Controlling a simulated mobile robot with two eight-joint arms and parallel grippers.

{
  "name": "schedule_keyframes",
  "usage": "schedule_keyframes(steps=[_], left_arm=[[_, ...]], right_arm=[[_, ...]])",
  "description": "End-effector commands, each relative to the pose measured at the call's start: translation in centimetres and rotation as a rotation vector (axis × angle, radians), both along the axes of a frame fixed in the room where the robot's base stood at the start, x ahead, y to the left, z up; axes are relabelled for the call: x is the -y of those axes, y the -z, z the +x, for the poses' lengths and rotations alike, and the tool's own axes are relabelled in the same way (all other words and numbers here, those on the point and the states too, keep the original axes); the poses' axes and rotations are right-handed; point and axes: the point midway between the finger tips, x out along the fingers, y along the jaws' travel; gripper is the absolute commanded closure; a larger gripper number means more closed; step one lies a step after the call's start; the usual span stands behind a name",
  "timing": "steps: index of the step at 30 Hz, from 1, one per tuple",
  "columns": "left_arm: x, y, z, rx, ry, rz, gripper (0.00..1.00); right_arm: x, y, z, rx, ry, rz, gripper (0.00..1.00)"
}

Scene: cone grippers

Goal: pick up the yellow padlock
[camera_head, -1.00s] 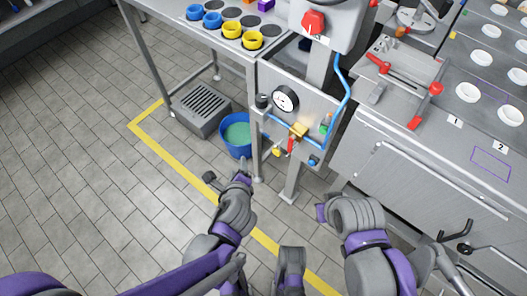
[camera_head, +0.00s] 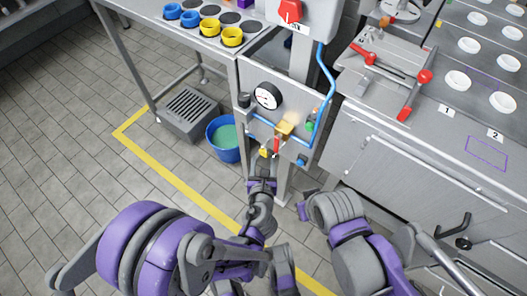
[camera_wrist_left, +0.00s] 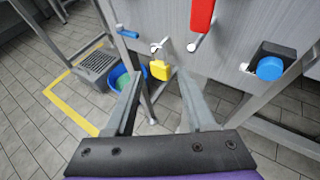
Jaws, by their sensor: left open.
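The small yellow padlock (camera_head: 263,153) hangs at the lower edge of the grey valve panel, left of the red lever. In the left wrist view the padlock (camera_wrist_left: 160,70) hangs from a small metal fitting, its yellow body upright. My left gripper (camera_wrist_left: 160,92) is open and empty. Its two fingers point toward the padlock, which appears between and just beyond the fingertips. In the head view my left gripper (camera_head: 262,166) is just below the padlock and partly hides it. My right gripper (camera_head: 304,208) is low, right of the left one; its fingers cannot be made out.
The panel carries a gauge (camera_head: 267,95), a red lever (camera_wrist_left: 202,15), a blue pipe and a blue knob (camera_wrist_left: 270,68) close to the padlock. A blue bucket (camera_head: 224,150) and a grey crate (camera_head: 187,108) stand on the floor left. A steel counter (camera_head: 400,165) is right.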

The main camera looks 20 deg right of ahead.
Motion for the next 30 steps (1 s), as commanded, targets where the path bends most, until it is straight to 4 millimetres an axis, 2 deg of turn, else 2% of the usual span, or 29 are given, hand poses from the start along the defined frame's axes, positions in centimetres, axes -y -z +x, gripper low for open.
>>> schedule_keyframes(steps=[3,7,17,24,26,30], left_arm=[[0.4,0.6,1.9,-0.001,-0.002,0.0,0.45],[0.9,1.2,3.4,0.0,-0.001,-0.001,0.45],[1.1,1.4,4.0,0.0,0.0,-0.001,0.47],[1.1,1.4,4.0,0.0,-0.001,-0.001,0.9],[1.1,1.4,4.0,0.0,-0.001,-0.001,1.0],[1.1,1.4,4.0,0.0,-0.001,-0.001,1.0]], right_arm=[[0.0,0.4,0.1,-0.001,0.0,0.0,1.0],[0.0,0.7,0.1,-0.002,0.0,0.0,1.0],[0.0,0.8,0.1,-0.002,0.0,0.0,1.0],[0.0,0.8,0.1,-0.002,0.0,0.0,1.0],[0.0,0.8,0.1,-0.002,0.0,0.0,1.0],[0.0,0.8,0.1,-0.002,0.0,0.0,1.0]])
